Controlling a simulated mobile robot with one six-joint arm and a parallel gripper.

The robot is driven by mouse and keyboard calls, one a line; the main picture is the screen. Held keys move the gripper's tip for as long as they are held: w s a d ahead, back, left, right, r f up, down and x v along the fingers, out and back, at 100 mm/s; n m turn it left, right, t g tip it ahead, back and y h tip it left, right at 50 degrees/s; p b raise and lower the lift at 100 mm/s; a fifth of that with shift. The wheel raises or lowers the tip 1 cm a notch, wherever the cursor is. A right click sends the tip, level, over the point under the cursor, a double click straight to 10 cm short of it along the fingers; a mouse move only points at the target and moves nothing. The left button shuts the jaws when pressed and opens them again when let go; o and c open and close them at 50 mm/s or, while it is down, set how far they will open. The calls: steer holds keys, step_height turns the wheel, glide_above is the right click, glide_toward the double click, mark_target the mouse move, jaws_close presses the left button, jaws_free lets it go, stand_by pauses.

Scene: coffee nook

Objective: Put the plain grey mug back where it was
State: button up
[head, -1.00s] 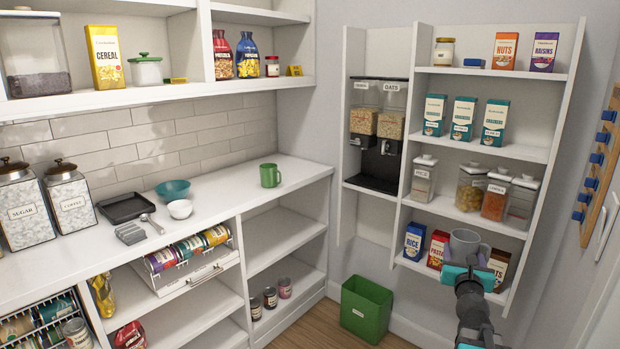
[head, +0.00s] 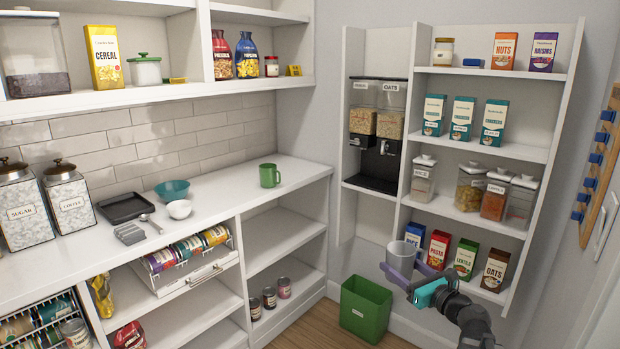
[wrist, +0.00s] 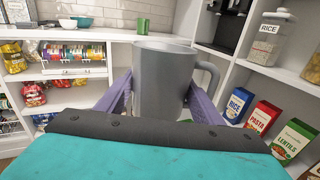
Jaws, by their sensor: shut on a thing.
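The plain grey mug (wrist: 160,82) is upright between the two purple fingers of my gripper (wrist: 158,100) in the wrist view, with its handle to the right. My gripper is shut on it. In the head view the mug (head: 401,258) is held in the air in front of the lower right shelves, and my gripper (head: 405,272) reaches to it from the lower right. A green mug (head: 270,175) stands on the white counter (head: 240,192), near its right end.
A green bin (head: 366,309) stands on the floor below my gripper. Boxes, including pasta (head: 438,249) and oats (head: 495,270), line the lowest right shelf close by. The counter's right part is clear around the green mug. A teal bowl (head: 172,190) and white bowl (head: 179,209) sit further left.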

steer(key=s+a+n+g+y, duration=0.5)
steer(key=s+a+y, duration=0.1)
steer(key=s+a, duration=0.2)
steer(key=shift+s+a+f+y, duration=0.2)
steer(key=shift+a+f+y, duration=0.05)
steer(key=shift+a+y, duration=0.1)
step_height(320, 180, down, 8)
stand_by(0.5)
stand_by(0.4)
